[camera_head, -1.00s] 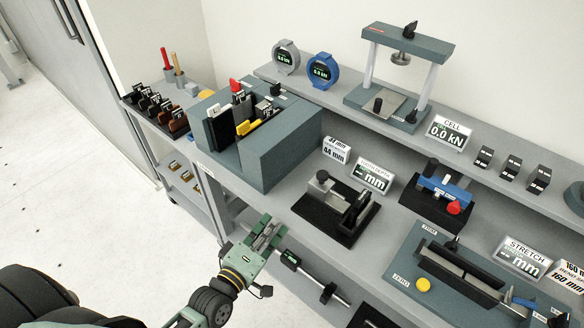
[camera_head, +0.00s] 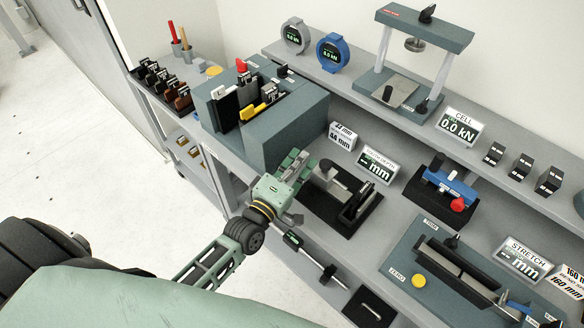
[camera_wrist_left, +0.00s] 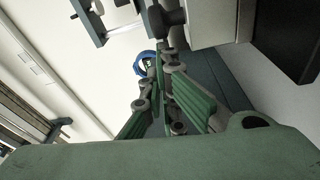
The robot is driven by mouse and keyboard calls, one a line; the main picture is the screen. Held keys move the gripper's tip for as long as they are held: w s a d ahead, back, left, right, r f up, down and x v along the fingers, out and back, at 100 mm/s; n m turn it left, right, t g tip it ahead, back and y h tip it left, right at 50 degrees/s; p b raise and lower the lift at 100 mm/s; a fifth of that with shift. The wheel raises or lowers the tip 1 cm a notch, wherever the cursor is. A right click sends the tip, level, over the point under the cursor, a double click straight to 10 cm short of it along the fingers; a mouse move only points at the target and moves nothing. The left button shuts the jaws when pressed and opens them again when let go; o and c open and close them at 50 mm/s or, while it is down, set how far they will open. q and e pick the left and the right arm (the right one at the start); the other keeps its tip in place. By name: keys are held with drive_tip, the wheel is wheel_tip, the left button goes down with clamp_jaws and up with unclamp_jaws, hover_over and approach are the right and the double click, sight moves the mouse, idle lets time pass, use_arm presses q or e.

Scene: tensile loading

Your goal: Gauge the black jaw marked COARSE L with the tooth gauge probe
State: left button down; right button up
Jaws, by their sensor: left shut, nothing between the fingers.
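My left gripper (camera_head: 296,163) is over the bench front, beside the teal block and just left of a black-based fixture. Its green fingers are shut with nothing between them; they also show in the left wrist view (camera_wrist_left: 165,95). The fixture (camera_head: 345,193) has a grey post with a knob and a black upright part; I cannot tell if it is the tooth gauge. A small display reading "-- mm" (camera_head: 379,165) stands behind it. Several black and brown jaw-like pieces sit in a rack (camera_head: 160,85) on the left cart; their marks are unreadable. My right gripper is not in view.
The teal block (camera_head: 290,125) holds upright black, white, red and yellow-handled items. A blue fixture with a red knob (camera_head: 445,188) stands right of the display, and a stretch rig (camera_head: 455,270) lies front right. A press frame (camera_head: 425,60) stands on the back shelf.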

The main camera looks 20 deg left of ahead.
sight(331, 177)
use_arm(q)
drive_tip(key=shift+w+d, duration=0.15)
drive_tip(key=shift+w, duration=0.6)
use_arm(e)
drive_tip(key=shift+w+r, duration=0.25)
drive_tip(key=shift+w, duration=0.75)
use_arm(q)
drive_tip(key=d, duration=0.1)
drive_tip(key=s+d, duration=0.1)
drive_tip(key=d, duration=0.1)
drive_tip(key=shift+s+d+p, duration=0.15)
drive_tip(key=shift+d+p, duration=0.15)
drive_tip(key=shift+p, duration=0.05)
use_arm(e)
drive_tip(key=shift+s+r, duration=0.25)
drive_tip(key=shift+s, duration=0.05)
use_arm(q)
drive_tip(key=shift+s, duration=0.1)
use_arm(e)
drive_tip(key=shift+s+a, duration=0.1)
